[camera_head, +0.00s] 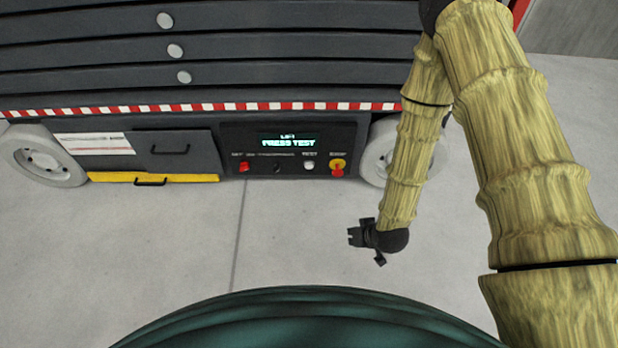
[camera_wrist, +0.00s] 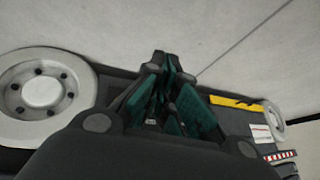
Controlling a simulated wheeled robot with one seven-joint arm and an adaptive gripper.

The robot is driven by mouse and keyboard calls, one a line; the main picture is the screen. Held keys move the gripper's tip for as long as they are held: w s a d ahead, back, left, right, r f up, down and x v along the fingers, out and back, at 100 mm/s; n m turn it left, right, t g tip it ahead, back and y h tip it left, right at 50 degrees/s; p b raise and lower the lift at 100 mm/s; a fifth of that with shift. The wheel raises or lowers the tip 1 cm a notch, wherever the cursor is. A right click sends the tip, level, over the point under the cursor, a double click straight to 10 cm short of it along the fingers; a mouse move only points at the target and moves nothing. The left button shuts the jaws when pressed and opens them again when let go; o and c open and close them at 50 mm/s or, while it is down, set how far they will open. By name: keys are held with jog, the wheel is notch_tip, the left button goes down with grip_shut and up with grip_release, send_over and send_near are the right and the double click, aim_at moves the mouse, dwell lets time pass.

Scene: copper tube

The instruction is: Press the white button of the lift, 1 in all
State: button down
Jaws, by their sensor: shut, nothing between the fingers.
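The lift (camera_head: 210,88) is a dark grey machine with stacked dark bars and a red-and-white striped edge. Its control panel (camera_head: 261,152) has a lit screen (camera_head: 287,141) reading "LIFT" and "PRESS TEST". The white button (camera_head: 308,164) sits at the panel's lower right, between a black knob and the stop button. My gripper (camera_head: 356,236) is shut and empty, in front of the panel and below and right of the white button in the head view, apart from it. In the wrist view my gripper (camera_wrist: 172,68) covers the panel area, and the white button cannot be made out.
A red switch (camera_head: 244,167) is at the panel's left and a red stop button on yellow (camera_head: 338,167) is just right of the white button. White wheels (camera_head: 376,152) stand beside the panel. A yellow bar (camera_head: 180,178) lies low at left. The grey floor (camera_head: 170,245) is clear.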

aim_at(309, 166)
jog(key=w+a+f+n+t+y+b, duration=0.1)
jog(key=w+a+f+b, duration=0.3)
jog(key=w+b, duration=0.3)
jog(key=w+a+f+n+t+y+b, duration=0.1)
jog(key=w+a+f+b, duration=0.3)
jog(key=w+b, duration=0.4)
jog(key=w+a+f+n+t+y+b, duration=0.1)
jog(key=w+a+f+b, duration=0.3)
jog(key=w+b, duration=0.4)
jog(key=shift+a+f+t+y+b, duration=0.4)
jog(key=shift+a+t+y+b, duration=0.15)
jog(key=shift+t+y+b, duration=0.45)
jog(key=w+b, duration=0.2)
jog(key=w, duration=0.6)
jog(key=shift+w, duration=0.35)
jog(key=shift+w+p, duration=0.3)
jog(key=shift+w, duration=0.6)
dwell(0.7)
jog(key=shift+s, duration=0.15)
jog(key=shift+s+p, duration=0.65)
jog(key=shift+s, duration=0.15)
